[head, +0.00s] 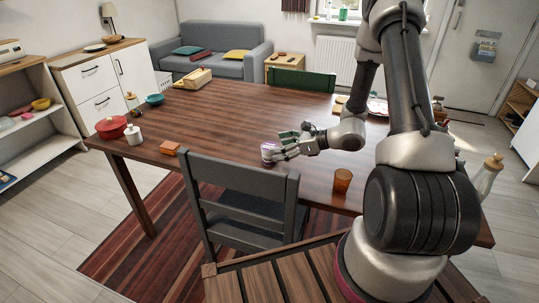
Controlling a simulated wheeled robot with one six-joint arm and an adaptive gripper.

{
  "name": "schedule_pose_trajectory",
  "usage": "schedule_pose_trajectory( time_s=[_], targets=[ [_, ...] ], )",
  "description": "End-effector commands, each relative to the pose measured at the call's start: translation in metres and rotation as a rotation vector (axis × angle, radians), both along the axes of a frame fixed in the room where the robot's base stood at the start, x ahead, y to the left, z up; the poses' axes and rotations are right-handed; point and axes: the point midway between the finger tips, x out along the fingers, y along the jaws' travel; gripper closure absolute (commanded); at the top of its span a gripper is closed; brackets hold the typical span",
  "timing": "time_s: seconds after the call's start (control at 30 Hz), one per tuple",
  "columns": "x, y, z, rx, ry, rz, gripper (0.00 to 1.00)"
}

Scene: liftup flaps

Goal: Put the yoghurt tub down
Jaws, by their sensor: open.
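The yoghurt tub (268,151) is a small whitish and pink-purple tub on the dark wooden table (215,120), just behind the grey chair's backrest. My gripper (276,146) reaches in from the right, with its fingers at the tub. The gripper is open. Its fingers partly cover the tub, and I cannot tell whether they touch it. The tub looks upright and appears to rest on the tabletop.
A grey chair (240,195) stands at the front edge. An orange cup (342,180) is right of the tub; an orange block (169,148), red pot (112,127), white jar (134,134) and teal bowl (155,99) are left. The table's middle is clear.

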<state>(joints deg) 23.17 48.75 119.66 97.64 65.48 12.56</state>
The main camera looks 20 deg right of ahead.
Motion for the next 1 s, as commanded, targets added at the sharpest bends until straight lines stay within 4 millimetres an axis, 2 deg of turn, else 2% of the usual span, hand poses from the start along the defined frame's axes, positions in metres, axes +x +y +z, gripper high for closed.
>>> schedule_pose_trajectory(
  time_s=[0.3,0.53,0.83,0.87,0.9,1.0],
  targets=[
    [0.025,0.033,-0.017,-0.002,-0.001,0.003,0.22],
    [0.027,0.035,-0.018,-0.002,-0.001,0.002,0.22],
    [0.027,0.035,-0.017,-0.002,-0.001,0.002,0.76],
    [0.027,0.035,-0.017,-0.002,-0.001,0.002,0.76],
    [0.027,0.035,-0.017,-0.001,-0.002,0.002,0.80],
    [0.027,0.035,-0.017,-0.001,-0.002,0.002,0.80]
  ],
)
